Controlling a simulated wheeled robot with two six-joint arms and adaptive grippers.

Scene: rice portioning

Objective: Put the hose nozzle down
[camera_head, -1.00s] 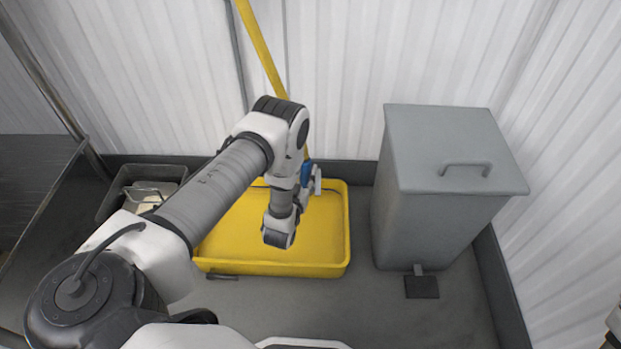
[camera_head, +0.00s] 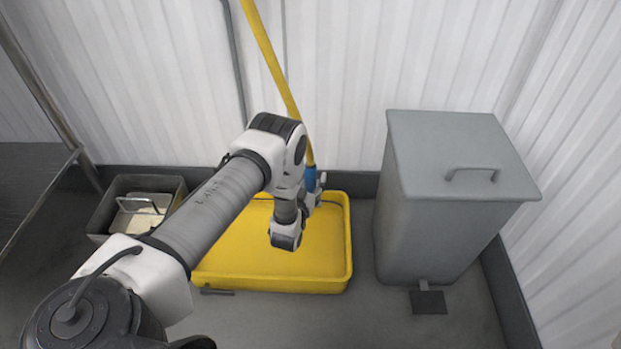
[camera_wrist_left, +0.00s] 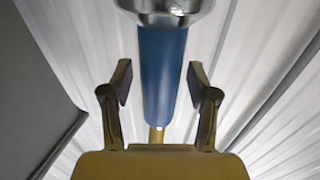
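The hose nozzle has a blue grip (camera_head: 310,180), with the yellow hose (camera_head: 270,55) rising from it along the back wall. In the left wrist view the blue grip (camera_wrist_left: 163,75) runs between the two fingers of my left gripper (camera_wrist_left: 160,82), with a metal collar at the top edge. In the head view my left gripper (camera_head: 313,190) is over the back right of the yellow tub (camera_head: 340,283), partly behind my wrist. The nozzle's outlet end is hidden. My right gripper is not in view.
A tall grey lidded bin (camera_head: 455,175) with a pedal stands right of the tub. A dark open crate (camera_head: 112,205) with pale contents is left of it, partly behind my arm. White corrugated walls close the back and right.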

